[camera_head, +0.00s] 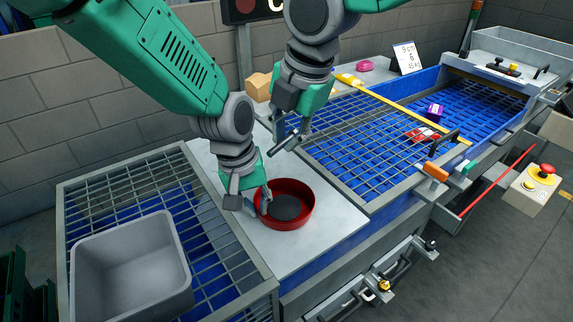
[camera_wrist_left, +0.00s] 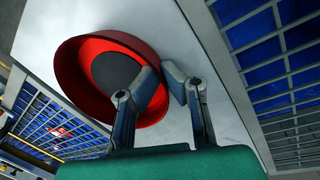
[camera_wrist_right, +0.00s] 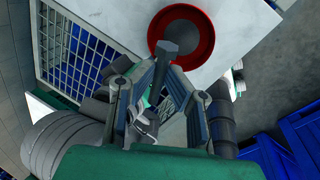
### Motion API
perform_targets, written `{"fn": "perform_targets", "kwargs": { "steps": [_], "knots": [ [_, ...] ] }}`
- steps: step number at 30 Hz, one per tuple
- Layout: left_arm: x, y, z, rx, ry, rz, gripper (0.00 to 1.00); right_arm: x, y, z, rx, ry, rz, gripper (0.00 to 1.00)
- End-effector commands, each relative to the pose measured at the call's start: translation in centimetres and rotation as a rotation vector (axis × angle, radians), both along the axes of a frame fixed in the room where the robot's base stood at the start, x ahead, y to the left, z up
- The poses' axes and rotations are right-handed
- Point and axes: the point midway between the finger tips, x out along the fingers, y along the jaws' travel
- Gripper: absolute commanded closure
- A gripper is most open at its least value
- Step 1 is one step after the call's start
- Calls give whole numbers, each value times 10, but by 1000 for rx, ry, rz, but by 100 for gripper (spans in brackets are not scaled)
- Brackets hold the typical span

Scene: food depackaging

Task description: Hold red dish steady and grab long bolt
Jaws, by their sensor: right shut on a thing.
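The round red dish (camera_head: 304,214) with a dark grey inside stands on the white tabletop, and it also shows in the left wrist view (camera_wrist_left: 82,88). My left gripper (camera_head: 256,206) is at its near-left rim, with one finger inside and the other outside. In the left wrist view its fingertips (camera_wrist_left: 160,72) are close together around the rim; I cannot tell whether they clamp it. My right gripper (camera_head: 285,143) is above the tabletop behind the dish, shut on the long grey bolt (camera_wrist_right: 177,45). The bolt's wide head points away from the fingers; its lower part is partly hidden between them.
A grey bin (camera_head: 130,265) stands on the left grate (camera_head: 215,255). A larger blue grated bed (camera_head: 375,150) lies to the right, with a red-and-white package (camera_head: 424,134) and a purple box (camera_head: 434,111). A cardboard box (camera_head: 258,86) is at the back. The tabletop right of the dish is clear.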

Motion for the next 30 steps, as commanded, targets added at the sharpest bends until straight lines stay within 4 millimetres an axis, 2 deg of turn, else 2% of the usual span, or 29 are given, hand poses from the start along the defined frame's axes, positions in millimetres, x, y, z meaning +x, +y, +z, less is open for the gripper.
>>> {"fn": "perform_targets", "kwargs": {
  "steps": [1, 6, 16, 18, 30],
  "knots": [
    [0, 0, 0, 0, 0, 0, 100, 0, 1, 9, 2, -2, 0, 100],
    [0, 0, 0, 0, -1, 0, 100, 0, 0, 25, 0, -1, -1, 100],
    [0, 0, 0, 0, -1, 0, 100, 0, 0, 28, 0, 0, -1, 100],
    [0, 0, 0, 0, -1, 0, 73, 0, 0, 28, 0, 0, -1, 100],
    [1, 1, 5, -1, -2, 1, 71, 0, 0, 28, 0, 0, 0, 100]
  ]
}}
